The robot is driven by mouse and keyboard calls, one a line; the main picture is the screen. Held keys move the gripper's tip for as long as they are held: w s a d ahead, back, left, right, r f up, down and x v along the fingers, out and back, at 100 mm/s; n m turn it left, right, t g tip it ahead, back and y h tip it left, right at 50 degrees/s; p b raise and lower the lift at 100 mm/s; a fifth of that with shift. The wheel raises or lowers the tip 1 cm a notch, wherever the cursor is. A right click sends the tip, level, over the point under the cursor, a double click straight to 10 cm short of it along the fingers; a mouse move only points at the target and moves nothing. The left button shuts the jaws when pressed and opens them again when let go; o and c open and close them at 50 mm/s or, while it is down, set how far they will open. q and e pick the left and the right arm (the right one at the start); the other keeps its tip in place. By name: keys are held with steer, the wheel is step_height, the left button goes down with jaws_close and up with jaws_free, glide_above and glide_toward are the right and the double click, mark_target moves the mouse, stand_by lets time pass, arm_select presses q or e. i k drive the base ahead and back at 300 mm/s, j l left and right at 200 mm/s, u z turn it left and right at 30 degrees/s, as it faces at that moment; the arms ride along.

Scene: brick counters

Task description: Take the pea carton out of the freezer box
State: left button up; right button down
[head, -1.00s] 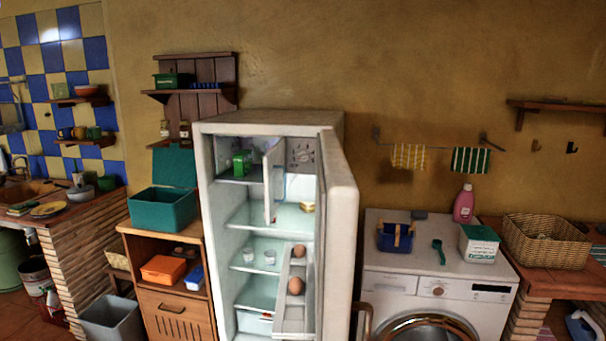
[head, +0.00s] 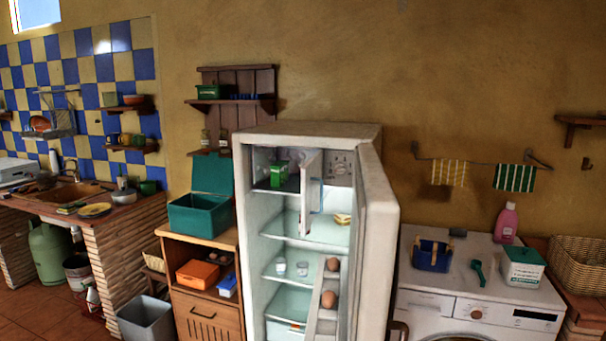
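The green pea carton (head: 277,174) stands in the freezer box (head: 262,160), the top compartment of the white fridge (head: 300,132). The small inner freezer door (head: 311,195) is swung open, to the right of the carton. The main fridge door (head: 376,245) is also open and stands out toward me on the right. The carton's front is visible; nothing covers it from here. Neither of my grippers is in view.
A teal open box (head: 198,215) sits on a wooden cabinet (head: 204,318) left of the fridge. A washing machine (head: 473,312) stands on the right with a blue caddy (head: 433,256), a pink bottle (head: 506,223) and a white-green box (head: 523,267) on top.

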mark_target(279, 169)
steer(key=i+j+z, duration=0.15)
steer(key=i+j, duration=0.15)
steer(key=i+j+z, duration=0.1)
steer(key=i+j, duration=0.2)
steer(key=j, duration=0.15)
steer(key=i+j+z, duration=0.15)
steer(key=j, duration=0.25)
steer(key=i+j+z, duration=0.1)
steer(key=i+j, duration=0.25)
steer(key=i+j+z, duration=0.15)
steer(key=j, duration=0.35)
steer(key=i, duration=0.1)
